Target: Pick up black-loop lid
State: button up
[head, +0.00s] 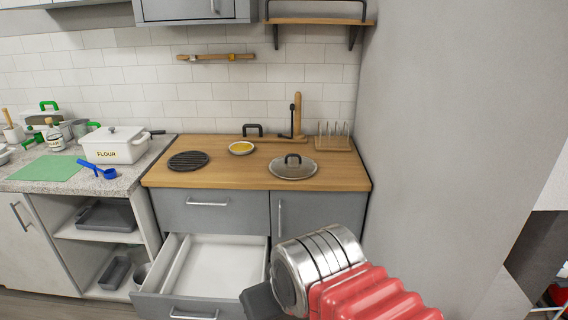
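The black-loop lid (293,171) lies on the wooden counter, right of its middle and near the front. It is round, with a pale rim, a grey see-through top and a black loop handle standing up at its centre. Nothing covers it. Part of my red and silver arm shows at the bottom right, in front of the lower cabinets and apart from the lid. I see no gripper fingers in the head view.
The wooden counter (222,181) also holds a black round trivet (188,161), a small yellow-filled dish (241,148), a wooden rack (333,142) and a second black loop (252,129) at the back. An open drawer (221,262) juts out below. A grey wall stands right.

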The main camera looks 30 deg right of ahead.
aim_at(291, 166)
jog(key=z, duration=0.05)
jog(key=i, duration=1.45)
